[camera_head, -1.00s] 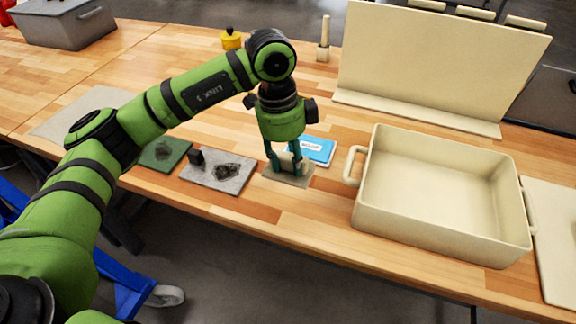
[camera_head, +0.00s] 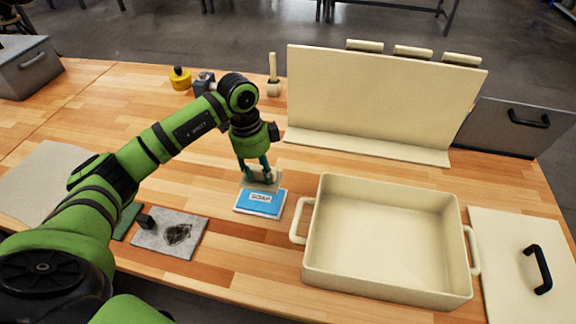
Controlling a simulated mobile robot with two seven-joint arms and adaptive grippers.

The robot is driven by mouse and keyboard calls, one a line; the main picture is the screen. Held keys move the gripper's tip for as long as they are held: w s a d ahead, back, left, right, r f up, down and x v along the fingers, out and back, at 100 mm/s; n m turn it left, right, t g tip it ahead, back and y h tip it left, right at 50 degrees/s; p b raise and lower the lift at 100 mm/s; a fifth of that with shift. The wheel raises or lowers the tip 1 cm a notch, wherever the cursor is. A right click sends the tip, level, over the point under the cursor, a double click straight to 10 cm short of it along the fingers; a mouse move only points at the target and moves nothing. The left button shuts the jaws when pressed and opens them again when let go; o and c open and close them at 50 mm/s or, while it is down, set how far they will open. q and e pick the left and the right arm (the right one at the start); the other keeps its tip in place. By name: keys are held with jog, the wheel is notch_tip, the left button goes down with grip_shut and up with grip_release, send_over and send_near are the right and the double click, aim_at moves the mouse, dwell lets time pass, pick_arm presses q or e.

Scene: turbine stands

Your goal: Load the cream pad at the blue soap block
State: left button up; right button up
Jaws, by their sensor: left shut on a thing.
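The blue soap block (camera_head: 260,201), with a white label, lies flat on the wooden table near the middle. My left gripper (camera_head: 256,168) points down and is shut on the cream pad (camera_head: 272,185). The pad is at the far edge of the soap block, partly hidden by the fingers. I cannot tell whether it touches the block or hangs just above it. My right gripper is not in view.
A grey tile with a dark stain (camera_head: 183,236) and a small black block lie left of the soap. A large cream pan (camera_head: 385,287) stands at right, with a cream backboard (camera_head: 375,95) behind. A yellow pot (camera_head: 180,79) stands at the back.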

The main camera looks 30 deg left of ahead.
aim_at(256, 180)
pick_arm(q)
jog(key=shift+a, duration=0.3)
jog(key=shift+s, duration=0.1)
jog(key=shift+s+f+b, duration=0.25)
jog(key=shift+f+b, duration=0.8)
jog(key=shift+b, duration=0.05)
notch_tip(256, 180, down, 2)
jog(key=shift+w+b, duration=0.1)
jog(key=shift+b, duration=0.75)
jog(key=shift+f+b, duration=0.6)
jog(key=shift+f, duration=0.25)
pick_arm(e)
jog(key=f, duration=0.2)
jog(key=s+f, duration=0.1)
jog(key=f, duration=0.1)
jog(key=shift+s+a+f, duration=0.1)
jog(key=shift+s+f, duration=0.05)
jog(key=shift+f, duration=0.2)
pick_arm(q)
jog(key=shift+f+b, duration=0.5)
jog(key=shift+f, duration=0.1)
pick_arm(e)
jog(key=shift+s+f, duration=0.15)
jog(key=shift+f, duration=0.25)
